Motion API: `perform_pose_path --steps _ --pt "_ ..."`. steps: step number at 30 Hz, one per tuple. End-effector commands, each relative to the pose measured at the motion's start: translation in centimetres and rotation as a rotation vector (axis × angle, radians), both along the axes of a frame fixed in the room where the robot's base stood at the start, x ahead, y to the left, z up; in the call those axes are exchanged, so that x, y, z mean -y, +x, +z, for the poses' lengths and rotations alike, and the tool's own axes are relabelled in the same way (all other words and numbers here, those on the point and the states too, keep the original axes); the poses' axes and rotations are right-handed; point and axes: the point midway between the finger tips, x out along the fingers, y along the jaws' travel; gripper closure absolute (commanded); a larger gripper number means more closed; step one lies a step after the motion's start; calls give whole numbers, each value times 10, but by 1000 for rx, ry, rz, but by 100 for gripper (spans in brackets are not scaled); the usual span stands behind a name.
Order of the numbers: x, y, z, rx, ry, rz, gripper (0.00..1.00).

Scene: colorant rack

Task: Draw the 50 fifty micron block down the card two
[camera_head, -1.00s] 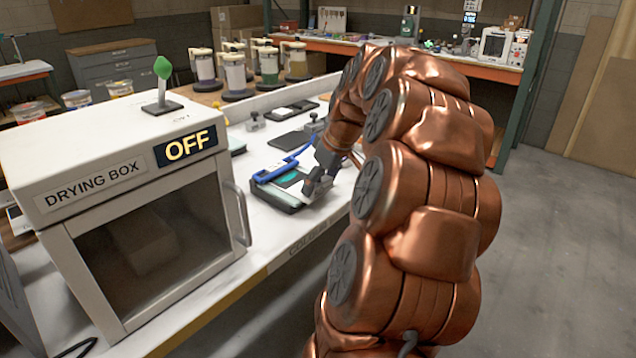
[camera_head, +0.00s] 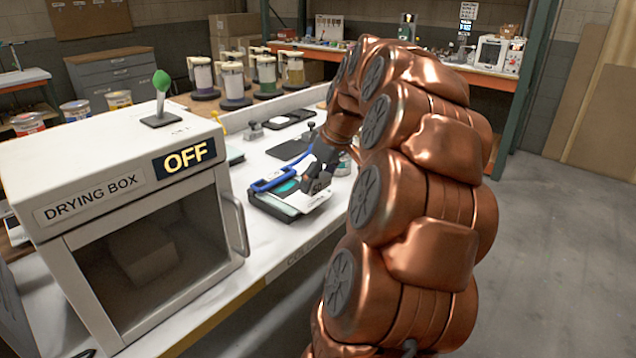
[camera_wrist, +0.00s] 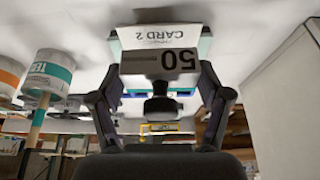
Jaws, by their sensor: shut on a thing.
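The dark block marked 50 (camera_head: 318,187) is between the fingers of my gripper (camera_head: 322,172). In the wrist view the block (camera_wrist: 172,64) is seen upside down, with a dark round knob below it and my gripper's fingers (camera_wrist: 160,100) on both sides. The white card marked CARD 2 (camera_wrist: 165,36) is right behind the block, which hides part of it. In the head view the card (camera_head: 308,202) lies on a dark board (camera_head: 268,207) with a blue clamp (camera_head: 268,184). A teal patch shows beside the block. I cannot tell whether the block touches the card.
The drying box (camera_head: 95,205), its sign reading OFF, stands at the left with its door shut. Dark flat pads (camera_head: 288,149) lie farther back on the white bench. Several clear-walled canisters (camera_head: 235,83) stand behind the bench. Open floor is at the right.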

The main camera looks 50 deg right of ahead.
Motion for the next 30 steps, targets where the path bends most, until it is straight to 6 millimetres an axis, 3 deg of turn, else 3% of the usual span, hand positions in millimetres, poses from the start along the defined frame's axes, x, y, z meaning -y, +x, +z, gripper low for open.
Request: perform_pose_path --steps 15,30 --pt "0 1 33 4 -2 -1 81" --pt "0 0 34 2 -1 0 81"
